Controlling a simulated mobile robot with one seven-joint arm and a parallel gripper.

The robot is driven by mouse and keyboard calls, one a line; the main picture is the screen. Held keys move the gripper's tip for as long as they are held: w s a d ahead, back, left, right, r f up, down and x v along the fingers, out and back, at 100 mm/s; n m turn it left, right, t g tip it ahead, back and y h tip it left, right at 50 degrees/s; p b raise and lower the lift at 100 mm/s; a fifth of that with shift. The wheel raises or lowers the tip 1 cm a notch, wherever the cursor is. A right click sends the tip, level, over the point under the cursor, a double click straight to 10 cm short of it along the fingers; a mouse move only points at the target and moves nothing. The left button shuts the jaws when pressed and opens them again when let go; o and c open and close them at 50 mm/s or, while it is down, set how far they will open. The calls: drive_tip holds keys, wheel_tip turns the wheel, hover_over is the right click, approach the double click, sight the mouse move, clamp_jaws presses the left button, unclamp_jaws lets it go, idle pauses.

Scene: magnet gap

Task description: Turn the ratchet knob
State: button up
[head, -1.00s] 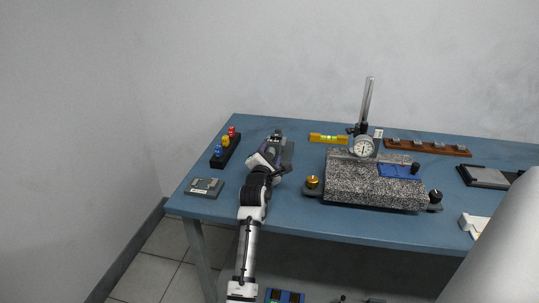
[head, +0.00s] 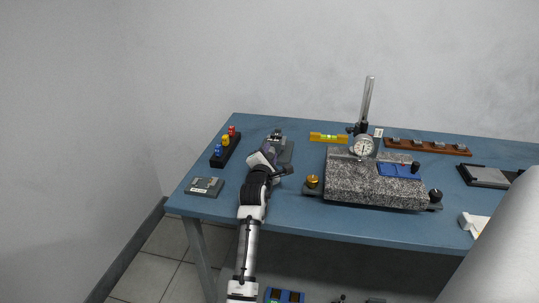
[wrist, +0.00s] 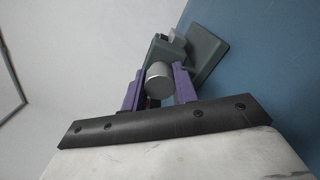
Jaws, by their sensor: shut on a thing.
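The ratchet knob (wrist: 159,83) is a silver cylinder in the wrist view, its round end face towards the camera. It sits between the two purple fingers of my gripper (wrist: 160,90), which is shut on it. Behind it is a grey-green device on a flat base (wrist: 208,52). In the head view, my gripper (head: 268,153) is at this device, which stands on a dark base plate (head: 287,151) at the left part of the table. The knob itself is hidden there by my gripper and wrist.
On the blue table (head: 300,222), a rack with coloured pegs (head: 225,150) and a small grey box (head: 205,187) lie to the left. A granite block (head: 350,180) with a dial gauge (head: 363,147) stands to the right. A yellow level (head: 328,138) lies behind.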

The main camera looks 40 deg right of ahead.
drive_tip(key=m, duration=0.4)
drive_tip(key=shift+b, duration=0.3)
drive_tip(key=shift+m+b, duration=0.4)
drive_tip(key=shift+m, duration=1.5)
drive_tip(key=o, duration=1)
drive_tip(key=b+v, duration=0.2)
drive_tip(key=v, duration=1.1)
drive_tip(key=shift+s+a, duration=0.25)
drive_tip(key=shift+s, duration=0.05)
